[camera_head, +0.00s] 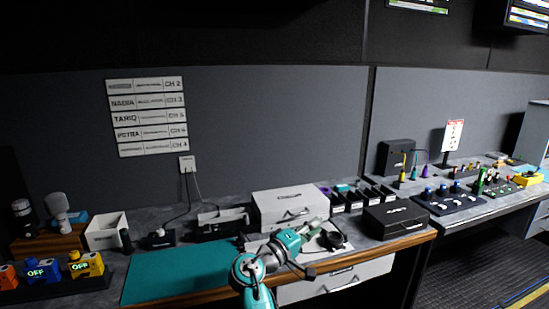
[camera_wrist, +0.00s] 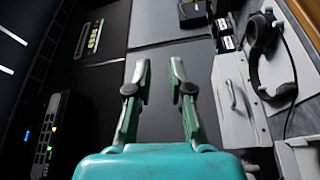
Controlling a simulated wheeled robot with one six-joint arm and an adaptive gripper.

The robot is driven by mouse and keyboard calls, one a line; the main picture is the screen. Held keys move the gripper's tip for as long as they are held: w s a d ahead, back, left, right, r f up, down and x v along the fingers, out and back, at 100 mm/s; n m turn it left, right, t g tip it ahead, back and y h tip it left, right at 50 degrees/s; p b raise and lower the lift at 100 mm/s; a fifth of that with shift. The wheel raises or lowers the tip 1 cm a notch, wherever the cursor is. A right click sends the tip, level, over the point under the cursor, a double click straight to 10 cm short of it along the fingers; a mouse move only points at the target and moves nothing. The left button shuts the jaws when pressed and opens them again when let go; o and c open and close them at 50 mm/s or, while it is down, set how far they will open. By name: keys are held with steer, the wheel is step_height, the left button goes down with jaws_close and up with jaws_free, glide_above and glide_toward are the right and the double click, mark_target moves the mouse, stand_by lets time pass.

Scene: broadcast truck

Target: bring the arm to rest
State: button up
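My arm (camera_head: 277,255) is teal and grey and reaches up from the bottom middle of the head view, in front of the desk. My gripper (camera_head: 322,223) is in front of the white drawer box in that view. In the wrist view my gripper (camera_wrist: 159,65) has its two fingers apart, with nothing between them. Grey wall panels show beyond the fingertips.
A white drawer box (camera_head: 287,208), a black case (camera_head: 397,219) and a black headset (camera_head: 333,240) are close to my gripper. The headset also shows in the wrist view (camera_wrist: 262,75). The teal mat (camera_head: 180,274) at left is clear.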

steer(key=s+d+f+n+t+y, duration=0.1)
steer(key=s+d+f+y, duration=0.15)
steer(key=f, duration=0.55)
steer(key=s+d+f+n+y, duration=0.1)
steer(key=s+f+y, duration=0.1)
steer(key=s+f, duration=0.35)
steer(key=s+d+f+n+t+y, duration=0.1)
steer(key=f+y, duration=0.1)
steer(key=f, duration=0.8)
steer(key=s+d+f+y, duration=0.1)
steer(key=s+f+y, duration=0.1)
steer(key=s+f, duration=0.5)
steer(key=s+d+f+y, duration=0.2)
steer(key=s+f, duration=0.2)
steer(key=s, duration=0.5)
steer(key=s+m+g+y, duration=0.1)
steer(key=s+m+y, duration=0.25)
steer(key=s, duration=1.85)
steer(key=s+r+m+t, duration=0.1)
steer(key=s+r+m, duration=0.4)
steer(key=s+r, duration=0.9)
steer(key=shift+s+d+r, duration=0.3)
steer(key=shift+s+r, duration=0.05)
steer(key=shift+s, duration=0.3)
